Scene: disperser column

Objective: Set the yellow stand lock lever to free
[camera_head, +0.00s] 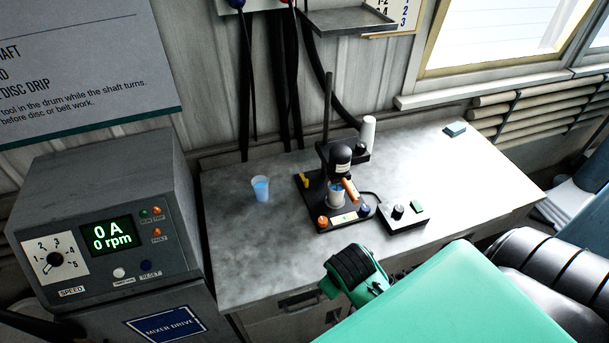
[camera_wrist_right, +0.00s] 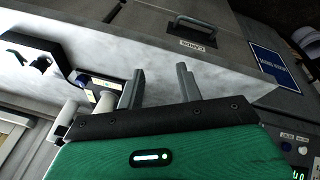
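The dark bench stand (camera_head: 335,190) stands upright on the grey worktop, with a small beaker under its black head. A small yellow lever (camera_head: 305,181) shows at the left rear of the stand's base; its exact setting is too small to read. An orange handle (camera_head: 350,190) sticks out at the stand's front right. My right gripper (camera_wrist_right: 160,86) is open and empty in the right wrist view, its two grey fingers apart. In the head view my green right arm reaches in front of the worktop, short of the stand. My left gripper is not in view.
A cup of blue liquid (camera_head: 260,189) stands left of the stand. A control box (camera_head: 404,215) with a knob sits to its right, and a white cup (camera_head: 368,130) behind. The mixer drive cabinet (camera_head: 105,220) rises at left. The worktop's right side is mostly clear.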

